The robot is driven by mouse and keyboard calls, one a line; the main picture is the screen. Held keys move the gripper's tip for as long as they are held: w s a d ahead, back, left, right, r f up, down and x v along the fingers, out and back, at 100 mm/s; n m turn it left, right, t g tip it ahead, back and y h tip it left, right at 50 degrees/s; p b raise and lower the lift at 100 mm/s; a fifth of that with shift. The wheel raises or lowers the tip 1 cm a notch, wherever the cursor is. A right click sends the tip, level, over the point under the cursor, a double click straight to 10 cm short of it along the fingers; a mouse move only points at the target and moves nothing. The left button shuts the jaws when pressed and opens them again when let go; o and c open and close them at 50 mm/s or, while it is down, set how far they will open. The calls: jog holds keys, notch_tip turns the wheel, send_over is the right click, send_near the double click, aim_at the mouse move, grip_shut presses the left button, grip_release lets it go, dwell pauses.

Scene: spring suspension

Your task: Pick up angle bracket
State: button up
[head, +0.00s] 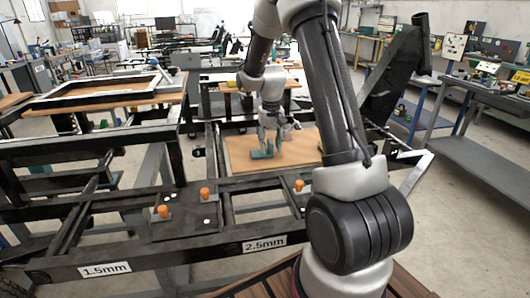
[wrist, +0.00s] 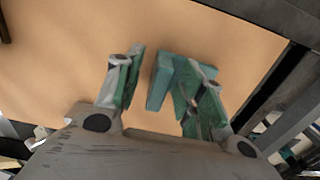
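The teal angle bracket (wrist: 160,82) is L-shaped and stands on a tan wooden board (wrist: 60,60). In the wrist view it is between my gripper's fingers (wrist: 165,98), close to the right finger and partly hidden by it. A clear gap shows between it and the left finger. My gripper is open, with green pads on its fingers. In the head view my gripper (head: 268,142) points down at the board, with the bracket (head: 259,154) by its fingertips. I cannot tell whether the right finger touches the bracket.
A black steel frame surrounds the board, with dark bars at its sides. Orange-topped parts (head: 205,193) stand on the frame's front plate, near labels reading 1.5mm (head: 105,270) and 2.5mm (head: 264,244). A grey workbench (head: 480,140) stands at the right.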

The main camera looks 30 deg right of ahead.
jog(key=shift+f, duration=0.2)
grip_shut()
jog(key=shift+r, duration=0.1)
